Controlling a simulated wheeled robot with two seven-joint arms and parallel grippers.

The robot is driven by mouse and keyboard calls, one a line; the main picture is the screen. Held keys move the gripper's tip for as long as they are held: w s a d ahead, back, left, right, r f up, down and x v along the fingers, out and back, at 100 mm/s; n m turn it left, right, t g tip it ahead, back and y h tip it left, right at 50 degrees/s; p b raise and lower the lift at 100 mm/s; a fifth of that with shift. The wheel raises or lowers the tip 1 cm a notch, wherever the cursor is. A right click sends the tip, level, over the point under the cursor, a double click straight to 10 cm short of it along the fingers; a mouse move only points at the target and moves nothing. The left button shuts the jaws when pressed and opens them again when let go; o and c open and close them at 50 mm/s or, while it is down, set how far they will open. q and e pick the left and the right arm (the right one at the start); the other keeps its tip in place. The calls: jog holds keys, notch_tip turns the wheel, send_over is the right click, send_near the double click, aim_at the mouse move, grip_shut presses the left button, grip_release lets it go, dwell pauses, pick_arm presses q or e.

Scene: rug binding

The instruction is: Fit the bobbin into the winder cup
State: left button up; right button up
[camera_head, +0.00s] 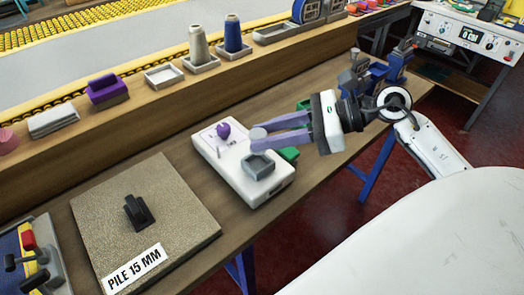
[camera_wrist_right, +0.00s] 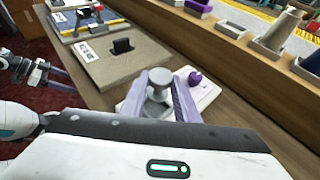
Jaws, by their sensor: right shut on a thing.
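My right gripper (camera_head: 262,137) reaches in from the right and is shut on a grey bobbin (camera_head: 258,132). The bobbin also shows between the fingertips in the right wrist view (camera_wrist_right: 159,80). The winder (camera_head: 224,157) is a white box with a purple knob (camera_head: 223,131) and a square grey winder cup (camera_head: 259,164). In the head view, the bobbin appears just above the cup's far edge, apart from it. In the wrist view the bobbin and fingers hide most of the cup. My left gripper (camera_wrist_right: 55,76) shows small at the left of the wrist view; its opening is unclear.
A beige pile sample (camera_head: 95,225) with a black handle lies left of the winder. Green pieces (camera_head: 289,154) sit beside the winder, partly hidden. A raised shelf behind holds a purple block (camera_head: 107,91), grey trays and thread cones (camera_head: 233,36).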

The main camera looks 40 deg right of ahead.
aim_at(245, 160)
jog(key=shift+f, duration=0.9)
notch_tip(245, 160, down, 2)
jog(key=shift+f, duration=0.8)
jog(key=shift+f+b, duration=0.25)
jog(key=shift+b, duration=0.1)
jog(key=o, duration=1)
jog(key=shift+r, duration=0.15)
jog(key=shift+o, duration=0.2)
jog(key=shift+r+p, duration=0.2)
jog(key=shift+p, duration=0.2)
pick_arm(q)
jog(key=shift+w+d+f+b, duration=0.1)
jog(key=shift+d+f+b, duration=0.3)
jog(key=shift+b, duration=0.45)
pick_arm(e)
jog(key=v, duration=1.2)
